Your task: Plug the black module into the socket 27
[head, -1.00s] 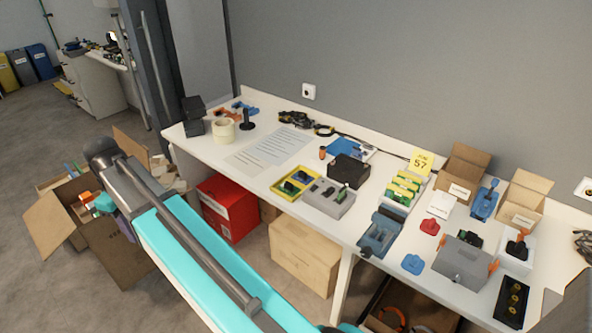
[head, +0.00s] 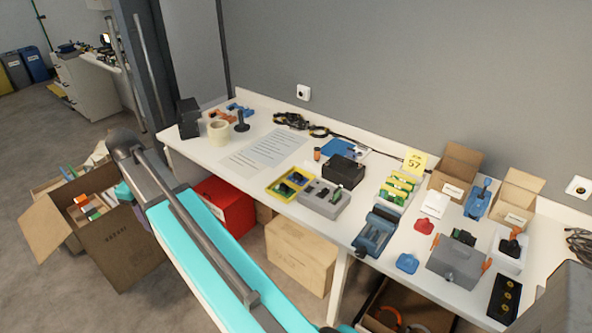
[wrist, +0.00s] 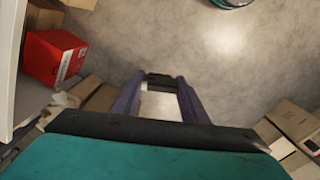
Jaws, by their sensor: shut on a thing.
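In the wrist view my gripper (wrist: 160,88) has its two purple fingers shut on a small dark piece (wrist: 160,78) held at the fingertips, over the floor away from the table. It looks like the black module, but its details are too small to tell. In the head view the gripper is hidden behind my arm at the left. On the table stand a grey block with slots (head: 323,199), a yellow tray (head: 273,187) with small modules, and a grey box (head: 456,268) with a dark part on it. No label 27 is readable, so I cannot tell which socket it is.
The white table (head: 230,170) carries a black box (head: 343,171), a yellow sign reading 57 (head: 414,161), open cartons (head: 461,166), and a blue device (head: 375,233). A red box (head: 222,204) and cartons stand below. An open carton (head: 105,225) sits on the floor at left.

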